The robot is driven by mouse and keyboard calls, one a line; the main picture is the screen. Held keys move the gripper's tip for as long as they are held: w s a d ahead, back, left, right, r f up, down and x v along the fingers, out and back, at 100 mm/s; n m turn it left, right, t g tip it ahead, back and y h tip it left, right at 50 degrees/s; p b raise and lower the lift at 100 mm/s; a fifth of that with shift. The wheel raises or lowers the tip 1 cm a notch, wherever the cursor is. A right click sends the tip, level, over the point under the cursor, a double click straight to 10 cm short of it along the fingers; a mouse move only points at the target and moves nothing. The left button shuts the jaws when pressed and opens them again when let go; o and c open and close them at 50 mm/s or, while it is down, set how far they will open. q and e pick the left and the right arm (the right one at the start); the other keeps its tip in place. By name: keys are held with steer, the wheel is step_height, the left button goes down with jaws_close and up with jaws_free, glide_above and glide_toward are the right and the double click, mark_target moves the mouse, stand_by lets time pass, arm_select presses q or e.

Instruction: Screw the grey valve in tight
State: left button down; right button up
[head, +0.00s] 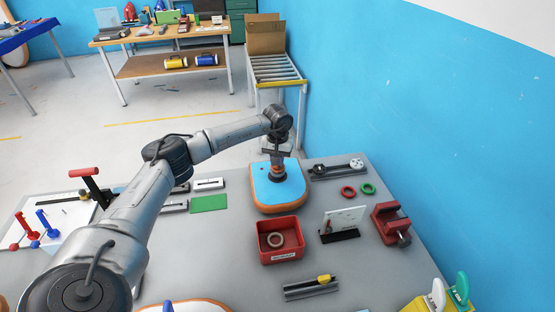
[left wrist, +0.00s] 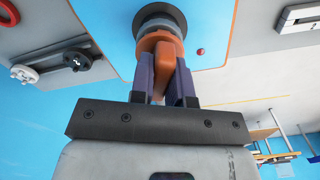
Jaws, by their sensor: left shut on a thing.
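The blue board (head: 262,200) with an orange rim lies at the middle back of the grey table. The grey valve (head: 278,176) is on this board, below my left gripper (head: 278,158). In the left wrist view, the grey round valve (left wrist: 163,13) sits against the blue board (left wrist: 225,25). An orange-brown piece (left wrist: 160,42) joins the valve, and its narrow part lies between the fingers of my left gripper (left wrist: 162,75), which are shut on it. How deep the valve sits cannot be told. My right gripper is not in view.
A red tray (head: 280,252) with a ring inside stands in front of the board. Red and green rings (head: 368,189), a white card stand (head: 341,222) and a red vise (head: 391,222) are to the right. A green sheet (head: 209,203) lies left. The blue wall (head: 420,110) bounds the right.

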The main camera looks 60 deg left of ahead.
arm_select(q)
steer(key=m, duration=0.3)
stand_by(0.4)
steer(key=shift+m, duration=1.9)
steer(key=c, duration=1)
jaws_free()
steer(key=shift+r+p, duration=1.8)
steer(key=shift+r, duration=0.75)
